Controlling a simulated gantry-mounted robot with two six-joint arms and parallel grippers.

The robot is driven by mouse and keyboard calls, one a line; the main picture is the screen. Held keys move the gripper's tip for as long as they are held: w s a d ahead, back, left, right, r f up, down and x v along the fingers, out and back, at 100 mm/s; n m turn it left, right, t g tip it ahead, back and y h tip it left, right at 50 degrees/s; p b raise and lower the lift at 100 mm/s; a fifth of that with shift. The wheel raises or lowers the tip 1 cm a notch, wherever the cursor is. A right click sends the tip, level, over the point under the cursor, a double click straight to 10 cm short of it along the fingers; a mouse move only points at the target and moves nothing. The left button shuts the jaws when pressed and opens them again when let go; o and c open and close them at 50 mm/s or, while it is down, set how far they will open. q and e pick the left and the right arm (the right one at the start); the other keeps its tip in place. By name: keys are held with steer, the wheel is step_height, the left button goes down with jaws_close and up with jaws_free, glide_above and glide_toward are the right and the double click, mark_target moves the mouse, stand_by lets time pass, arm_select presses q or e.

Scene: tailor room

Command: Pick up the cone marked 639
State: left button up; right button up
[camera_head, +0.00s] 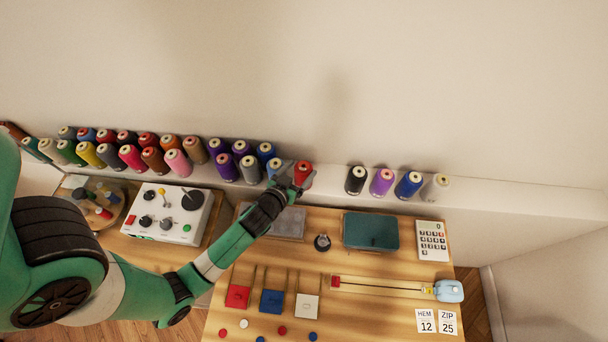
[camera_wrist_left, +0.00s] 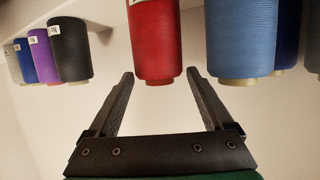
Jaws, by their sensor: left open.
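A red cone (camera_head: 304,171) stands on the shelf in the head view, at the tip of my left gripper (camera_head: 290,182). In the left wrist view the red cone (camera_wrist_left: 155,40) lies ahead of my open left fingers (camera_wrist_left: 160,75), lined up with the gap between them. Its lower end shows near the fingertips; I cannot tell whether it is between them. A white label edge shows at the top of the frame on this cone, but its number is cut off. I cannot read 639 on any cone. My right gripper is not in view.
A blue cone (camera_wrist_left: 242,40) stands close beside the red one; a black cone (camera_head: 356,180) stands apart to its right in the head view. Many cones fill the shelf (camera_head: 330,178) leftward. Below lie a control box (camera_head: 168,212), a teal box (camera_head: 371,231) and a calculator (camera_head: 432,241).

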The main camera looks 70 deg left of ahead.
mark_target(305, 165)
arm_select(q)
steer(key=b+x, duration=0.1)
steer(key=x, duration=0.4)
steer(key=shift+w+a+f, duration=0.1)
steer(key=shift+w+f, duration=0.15)
steer(key=shift+c, duration=0.2)
steer(key=c, duration=1.3)
steer(key=shift+o, duration=0.2)
steer(key=shift+r+p, duration=0.35)
steer(key=shift+r, duration=0.25)
step_height(305, 165, up, 3)
steer(key=shift+s+f+p, duration=0.1)
steer(key=shift+s+p, duration=0.05)
steer(key=shift+p, duration=0.5)
steer(key=d+r, duration=0.1)
steer(key=s+d+r+p, duration=0.1)
steer(key=r, duration=0.1)
steer(key=d+r, duration=0.1)
steer(key=shift+s+d+r+p, duration=0.15)
steer(key=shift+s+d+p, duration=0.15)
steer(key=shift+s, duration=0.1)
steer(key=s+d+r, duration=0.4)
steer(key=s+d, duration=0.1)
steer(key=d, duration=0.3)
steer(key=shift+d+r+p, duration=0.25)
steer(key=shift+r+p, duration=0.15)
